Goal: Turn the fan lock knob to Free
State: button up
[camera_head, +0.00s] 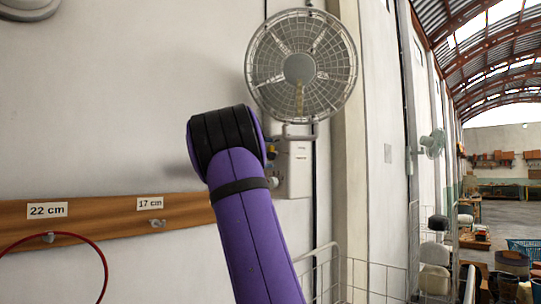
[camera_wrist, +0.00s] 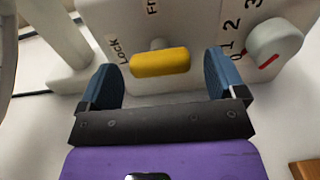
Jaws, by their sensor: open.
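The fan lock knob (camera_wrist: 160,63) is a yellow bar on a white control box (camera_head: 299,165). In the wrist view its left end lies beside the "Lock" label (camera_wrist: 117,50). A second label, cut off at the top edge, begins with "Fr" (camera_wrist: 153,6). My gripper (camera_wrist: 160,68) is open, its blue fingers on either side of the yellow bar with a visible gap at each end. How deep the fingers reach along the knob is hard to tell. In the head view my purple arm hides the gripper; a bit of yellow (camera_head: 271,152) shows beside it.
A grey dial (camera_wrist: 275,45) with a red mark and numbers sits just right of my right finger. The caged wall fan (camera_head: 300,68) is above the box. A wooden hook rail (camera_head: 100,219) with a red hoop (camera_head: 100,262) is at left. A white wire rack (camera_head: 370,278) stands below.

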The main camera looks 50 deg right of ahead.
jog(key=shift+s+d, duration=0.15)
jog(key=shift+d, duration=0.85)
jog(key=shift+c, duration=0.4)
jog(key=c, duration=0.8)
jog(key=shift+c, duration=0.2)
